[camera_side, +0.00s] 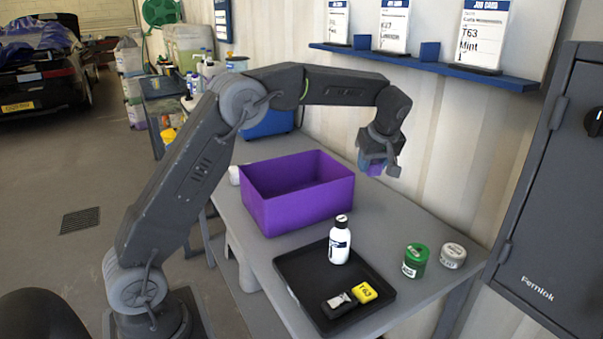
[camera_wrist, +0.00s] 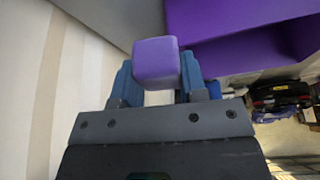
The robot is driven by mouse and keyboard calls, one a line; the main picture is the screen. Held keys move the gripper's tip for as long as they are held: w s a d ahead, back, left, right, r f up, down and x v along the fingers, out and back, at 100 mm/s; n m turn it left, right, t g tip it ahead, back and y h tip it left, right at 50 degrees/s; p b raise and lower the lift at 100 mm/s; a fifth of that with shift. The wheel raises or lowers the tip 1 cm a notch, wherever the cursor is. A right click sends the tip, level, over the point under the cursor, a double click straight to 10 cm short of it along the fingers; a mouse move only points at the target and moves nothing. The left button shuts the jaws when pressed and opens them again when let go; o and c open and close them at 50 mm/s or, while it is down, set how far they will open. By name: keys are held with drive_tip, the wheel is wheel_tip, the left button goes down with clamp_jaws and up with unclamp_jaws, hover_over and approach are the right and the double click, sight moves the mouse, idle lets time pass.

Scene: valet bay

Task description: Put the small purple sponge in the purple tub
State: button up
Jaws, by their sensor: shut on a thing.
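The small purple sponge (camera_wrist: 157,62) is between the two blue fingers of my gripper (camera_wrist: 157,80) in the wrist view. My gripper (camera_side: 378,163) is shut on it and holds it up in the air above the table, near the wall. In the side view only a little of the sponge (camera_side: 376,169) shows between the fingers. The purple tub (camera_side: 305,202) stands open on the table, to the left of my gripper in the side view. Its wall (camera_wrist: 240,52) fills the upper right of the wrist view. The part of the tub floor nearest the camera is hidden.
A black tray (camera_side: 302,264) in front of the tub holds a white bottle (camera_side: 340,240), a yellow tag (camera_side: 365,292) and a dark item (camera_side: 338,303). A green tin (camera_side: 415,260) and a white tin (camera_side: 453,255) stand at right. A blue shelf (camera_side: 430,66) and grey cabinet (camera_side: 550,190) are close by.

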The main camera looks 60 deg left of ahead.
drive_tip(key=s+a+m+t, duration=0.1)
drive_tip(key=s+a+m, duration=0.2)
drive_tip(key=a, duration=0.8)
drive_tip(key=m+t+h, duration=0.1)
drive_tip(key=m, duration=0.2)
hover_over(296, 189)
drive_tip(key=d, duration=0.5)
wheel_tip(296, 189, down, 11)
drive_tip(key=shift+w+d+f, duration=0.1)
drive_tip(key=shift+w+d, duration=0.05)
drive_tip(key=shift+f, duration=2)
drive_tip(key=shift+f, duration=0.15)
drive_tip(key=o, duration=0.9)
